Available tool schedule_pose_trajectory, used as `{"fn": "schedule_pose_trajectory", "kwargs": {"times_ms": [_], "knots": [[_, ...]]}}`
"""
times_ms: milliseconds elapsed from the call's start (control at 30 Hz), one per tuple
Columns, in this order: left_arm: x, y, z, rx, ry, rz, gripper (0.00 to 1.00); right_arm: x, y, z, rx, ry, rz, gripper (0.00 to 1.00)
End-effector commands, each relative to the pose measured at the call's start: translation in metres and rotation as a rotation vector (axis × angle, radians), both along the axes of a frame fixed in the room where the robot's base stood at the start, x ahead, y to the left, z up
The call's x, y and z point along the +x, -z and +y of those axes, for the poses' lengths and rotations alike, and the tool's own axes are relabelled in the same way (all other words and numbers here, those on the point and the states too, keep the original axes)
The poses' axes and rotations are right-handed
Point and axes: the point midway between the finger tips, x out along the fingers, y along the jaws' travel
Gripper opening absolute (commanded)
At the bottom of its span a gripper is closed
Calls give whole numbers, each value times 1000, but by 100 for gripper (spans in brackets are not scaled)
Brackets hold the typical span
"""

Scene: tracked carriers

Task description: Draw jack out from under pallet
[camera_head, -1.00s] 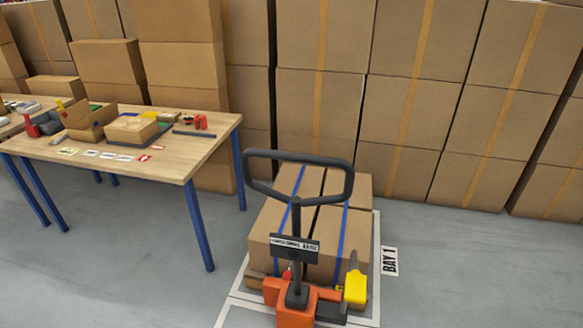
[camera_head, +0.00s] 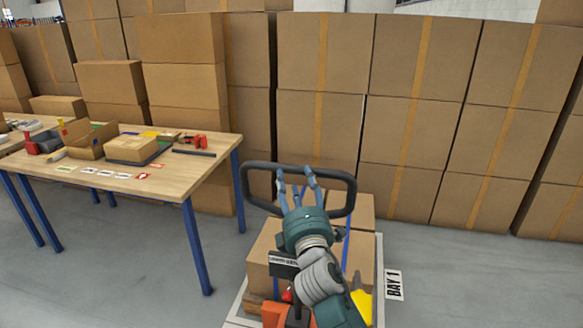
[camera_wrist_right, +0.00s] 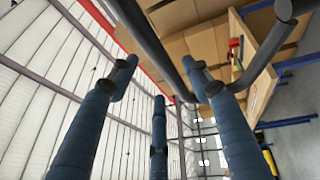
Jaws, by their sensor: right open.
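The pallet jack has an orange body (camera_head: 273,314), mostly hidden behind my right arm, and a dark loop handle (camera_head: 351,197) standing upright. Behind it, strapped cartons (camera_head: 268,245) rest on a pallet, itself barely visible. My right gripper (camera_head: 297,183), teal with blue-grey fingers, is in front of the handle loop, its fingers overlapping the top bar in the head view. It is open, with nothing between its fingers. In the right wrist view the dark handle bar (camera_wrist_right: 155,48) runs close to the spread fingers (camera_wrist_right: 160,85); contact cannot be told. My left gripper is out of view.
A wooden table (camera_head: 190,178) with blue legs stands to the left, carrying an open box, a red tool and small items. Stacked cartons (camera_head: 410,135) wall off the back. A BAY 1 sign (camera_head: 394,285) lies right of the load. Grey floor is free at right.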

Motion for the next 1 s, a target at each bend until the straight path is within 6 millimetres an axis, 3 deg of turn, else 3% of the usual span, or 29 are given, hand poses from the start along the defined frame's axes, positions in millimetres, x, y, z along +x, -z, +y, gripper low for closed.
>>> {"fn": "schedule_pose_trajectory", "kwargs": {"times_ms": [100, 300, 700, 933, 1000], "knots": [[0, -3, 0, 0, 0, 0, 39, 23, -6, 2, 2, 0, 0, 49], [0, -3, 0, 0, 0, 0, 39, 48, -9, 4, 3, 0, 1, 49], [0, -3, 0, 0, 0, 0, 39, 56, -10, 5, 3, -1, 1, 49], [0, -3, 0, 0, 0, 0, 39, 56, -9, 5, 3, -1, 2, 5], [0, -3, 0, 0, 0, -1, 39, 56, -9, 5, 3, -1, 2, 0]]}}
